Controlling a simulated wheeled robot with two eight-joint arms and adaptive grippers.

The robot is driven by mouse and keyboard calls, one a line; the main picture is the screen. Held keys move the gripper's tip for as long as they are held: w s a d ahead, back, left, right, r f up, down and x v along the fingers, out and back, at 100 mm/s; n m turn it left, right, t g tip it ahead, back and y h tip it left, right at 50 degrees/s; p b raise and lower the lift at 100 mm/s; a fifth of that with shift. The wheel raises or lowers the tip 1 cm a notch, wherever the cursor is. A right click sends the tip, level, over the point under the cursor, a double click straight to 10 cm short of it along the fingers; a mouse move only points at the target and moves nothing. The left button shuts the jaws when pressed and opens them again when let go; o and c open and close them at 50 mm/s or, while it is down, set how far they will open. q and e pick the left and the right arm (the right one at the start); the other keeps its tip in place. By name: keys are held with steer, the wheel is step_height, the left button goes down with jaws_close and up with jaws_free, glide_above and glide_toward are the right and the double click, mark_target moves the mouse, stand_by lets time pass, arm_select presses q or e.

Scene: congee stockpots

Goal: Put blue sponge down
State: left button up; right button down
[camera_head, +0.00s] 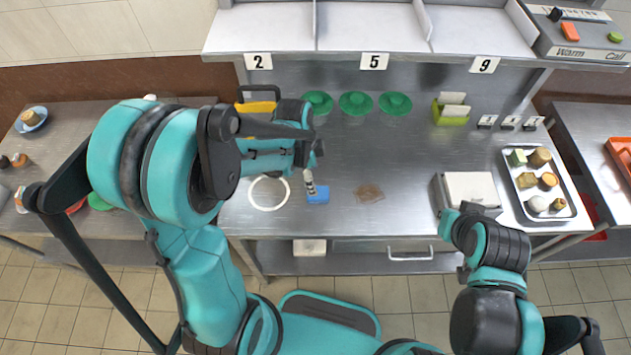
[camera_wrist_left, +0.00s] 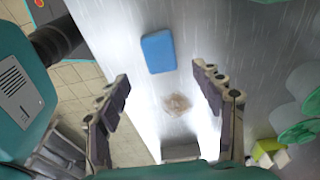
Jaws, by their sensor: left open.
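The blue sponge (camera_head: 318,194) lies flat on the steel counter (camera_head: 340,220), right of a white ring. It also shows in the left wrist view (camera_wrist_left: 158,52), beyond my fingertips and with a clear gap to them. My left gripper (camera_head: 309,183) hangs above the counter beside the sponge. In the left wrist view my left gripper (camera_wrist_left: 160,82) has its two fingers wide apart with nothing between them. My right gripper (camera_head: 468,212) is near the right front of the counter, beside a white-topped box; its fingers are too hidden to judge.
A brownish stain (camera_head: 369,193) is right of the sponge. A white ring (camera_head: 268,193) lies to its left. Several green lids (camera_head: 356,103) stand at the back. A tray (camera_head: 522,207) with food pieces and a white-topped box (camera_head: 470,187) are at the right. The counter's middle is mostly free.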

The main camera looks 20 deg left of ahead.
arm_select(q)
steer(key=s+a+r+n+t+y, duration=0.1)
steer(key=s+a+r+n+t, duration=0.2)
steer(key=r+n, duration=1.1)
steer(key=s+t, duration=0.3)
steer(key=s, duration=0.3)
steer(key=shift+s+r+n+t+y, duration=0.3)
steer(key=shift+s+n+y, duration=0.1)
steer(key=shift+f, duration=0.1)
step_height(320, 180, down, 5)
steer(key=b, duration=0.4)
steer(key=shift+r, duration=0.2)
steer(key=shift+o, duration=0.6)
